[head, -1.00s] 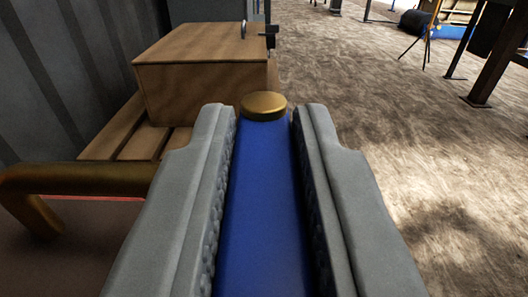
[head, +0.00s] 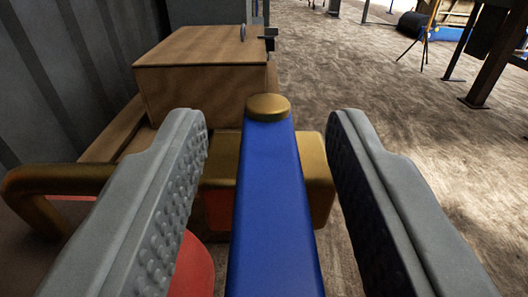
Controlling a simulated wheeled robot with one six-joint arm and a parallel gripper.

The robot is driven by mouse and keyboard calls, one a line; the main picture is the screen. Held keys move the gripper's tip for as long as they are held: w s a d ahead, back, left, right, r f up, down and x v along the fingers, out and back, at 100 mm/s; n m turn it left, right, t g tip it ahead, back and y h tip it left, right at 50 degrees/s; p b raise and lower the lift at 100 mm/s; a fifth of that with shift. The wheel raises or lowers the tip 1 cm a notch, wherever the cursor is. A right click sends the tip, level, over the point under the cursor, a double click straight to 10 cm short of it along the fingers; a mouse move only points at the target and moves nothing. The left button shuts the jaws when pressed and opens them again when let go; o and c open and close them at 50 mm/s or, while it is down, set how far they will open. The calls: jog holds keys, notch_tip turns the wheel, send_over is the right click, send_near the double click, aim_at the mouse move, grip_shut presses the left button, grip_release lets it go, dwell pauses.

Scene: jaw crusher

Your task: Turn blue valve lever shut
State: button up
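The blue valve lever (head: 270,200) runs up the middle of the head view, from the bottom edge to a round brass cap (head: 268,107) at its far end. My gripper (head: 265,125) is open, with one grey, studded finger on each side of the lever. Gaps show between the lever and both fingers, and neither touches it. A brass-coloured block (head: 315,180) shows behind and below the lever. The lever's near end is out of view.
A bent brass pipe (head: 65,180) lies at the left, near a red surface (head: 193,272) partly hidden by the left finger. A wooden box (head: 200,80) stands beyond, beside a dark corrugated wall (head: 60,75). Open ground (head: 370,90) lies to the right.

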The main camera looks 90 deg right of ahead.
jog(key=a, duration=0.7)
dwell(0.3)
